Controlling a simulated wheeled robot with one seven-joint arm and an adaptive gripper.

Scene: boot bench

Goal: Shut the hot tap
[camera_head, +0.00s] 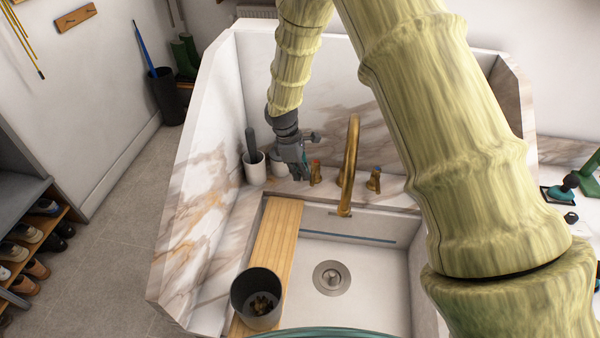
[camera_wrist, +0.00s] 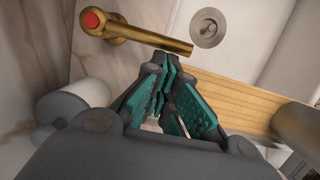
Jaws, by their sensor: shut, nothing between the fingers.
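The hot tap handle (camera_head: 315,172) is brass with a red-orange top and stands left of the tall brass spout (camera_head: 352,150). In the wrist view the hot tap handle (camera_wrist: 93,20) shows its red cap, and its brass lever (camera_wrist: 155,39) points right. My gripper (camera_head: 303,177) is just left of the hot handle. In the wrist view my gripper (camera_wrist: 172,72) is shut and empty, with its teal-padded fingertips close below the lever's free end. I cannot tell whether they touch it. A second brass handle (camera_head: 374,180) stands right of the spout.
A wooden board (camera_head: 278,240) lies along the sink's left side with a dark pot (camera_head: 258,298) on it. A white cup (camera_head: 254,168) with a dark-handled tool stands left of my gripper. The basin around the drain (camera_head: 331,278) is clear. Marble walls enclose the sink.

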